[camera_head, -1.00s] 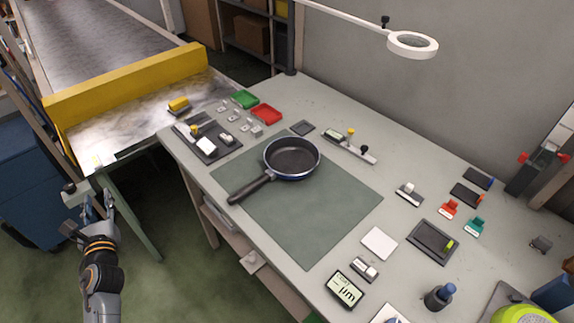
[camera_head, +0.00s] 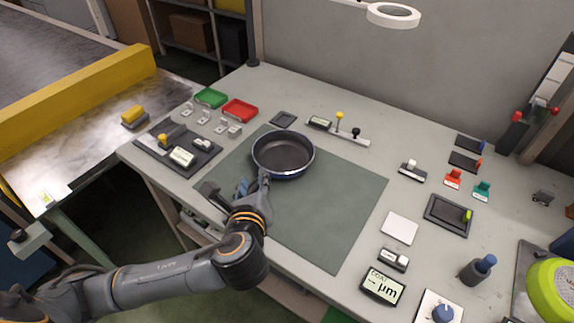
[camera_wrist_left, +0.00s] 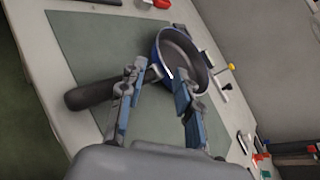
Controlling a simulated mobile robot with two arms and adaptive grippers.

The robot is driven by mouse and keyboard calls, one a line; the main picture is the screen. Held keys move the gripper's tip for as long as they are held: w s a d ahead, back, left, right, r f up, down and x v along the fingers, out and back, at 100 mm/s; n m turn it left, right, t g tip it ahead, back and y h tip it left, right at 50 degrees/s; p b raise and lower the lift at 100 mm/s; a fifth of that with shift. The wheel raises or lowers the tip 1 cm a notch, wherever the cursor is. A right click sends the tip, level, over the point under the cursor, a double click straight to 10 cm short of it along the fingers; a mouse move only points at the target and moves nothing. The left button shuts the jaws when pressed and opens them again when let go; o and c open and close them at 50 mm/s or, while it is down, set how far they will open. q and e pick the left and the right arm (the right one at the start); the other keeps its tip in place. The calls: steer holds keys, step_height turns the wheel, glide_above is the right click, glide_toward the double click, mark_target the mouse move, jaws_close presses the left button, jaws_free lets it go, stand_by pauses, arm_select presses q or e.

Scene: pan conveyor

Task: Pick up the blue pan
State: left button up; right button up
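The blue pan (camera_head: 283,157) lies upright on the grey-green mat (camera_head: 335,220), with a dark inside and blue outer wall. Its black handle (camera_head: 213,195) points toward the front left, partly hidden by my left gripper (camera_head: 254,187). In the left wrist view the pan (camera_wrist_left: 184,48) is at the upper right, and the handle (camera_wrist_left: 88,95) runs left from it. My left gripper (camera_wrist_left: 158,76) is open there, its blue-grey fingers apart near the handle's pan end. I cannot tell whether it touches the handle. My right gripper is not in view.
A black tray with small parts (camera_head: 178,150) lies left of the mat. Green (camera_head: 210,97) and red (camera_head: 239,110) trays sit behind. A gauge bar (camera_head: 340,130) is behind the pan. Several small tools and displays fill the right side. The mat's right part is clear.

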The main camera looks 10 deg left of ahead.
arm_select(q)
steer(key=shift+w+f, duration=0.2)
steer(key=shift+f, duration=0.05)
glide_toward(256, 157)
steer(key=x, duration=0.4)
steer(key=shift+w+d+f, duration=0.1)
steer(key=shift+w+d, duration=0.1)
steer(key=x, duration=0.5)
steer(key=shift+w+a, duration=0.25)
steer(key=shift+a, duration=0.1)
jaws_close()
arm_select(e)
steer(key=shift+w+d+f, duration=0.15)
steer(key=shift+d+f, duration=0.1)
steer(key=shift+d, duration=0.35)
